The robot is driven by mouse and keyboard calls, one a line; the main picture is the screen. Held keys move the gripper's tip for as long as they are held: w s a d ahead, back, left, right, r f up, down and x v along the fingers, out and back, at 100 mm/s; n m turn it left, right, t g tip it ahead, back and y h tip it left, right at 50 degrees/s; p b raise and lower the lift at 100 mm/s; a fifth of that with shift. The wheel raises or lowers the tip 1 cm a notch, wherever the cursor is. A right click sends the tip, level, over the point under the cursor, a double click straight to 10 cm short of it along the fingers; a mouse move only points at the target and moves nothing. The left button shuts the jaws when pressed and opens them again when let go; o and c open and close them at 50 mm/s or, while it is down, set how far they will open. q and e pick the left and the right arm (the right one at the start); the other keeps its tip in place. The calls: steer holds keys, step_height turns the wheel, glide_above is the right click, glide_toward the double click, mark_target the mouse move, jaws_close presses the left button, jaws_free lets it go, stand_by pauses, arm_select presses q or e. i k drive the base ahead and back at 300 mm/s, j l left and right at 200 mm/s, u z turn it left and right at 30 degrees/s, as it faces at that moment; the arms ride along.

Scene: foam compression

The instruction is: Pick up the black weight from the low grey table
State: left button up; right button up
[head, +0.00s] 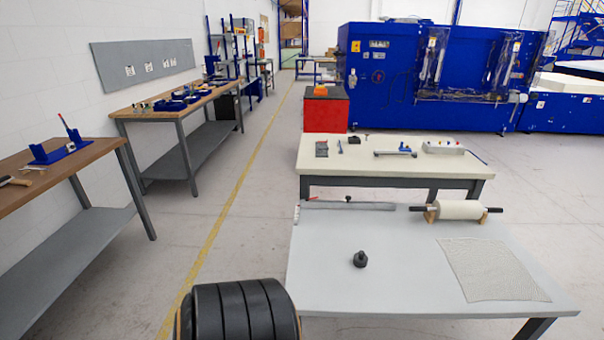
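The black weight (360,259) stands upright on the low grey table (400,289), left of the table's middle. It is small and round with a narrower knob on top. Nothing touches it. Neither of my grippers shows in the head view.
A white roller (458,209) on wooden supports and a grey bar (346,205) lie along the table's far edge. A perforated sheet (490,269) lies at right. A cream table (395,166) with tools stands behind. A ribbed black cylindrical part (240,310) is at the bottom, near the table's left corner.

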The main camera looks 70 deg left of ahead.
mark_target(361, 259)
steer(key=u, duration=1.65)
steer(key=i+u, duration=0.15)
steer(key=i+j, duration=0.05)
steer(key=i, duration=0.05)
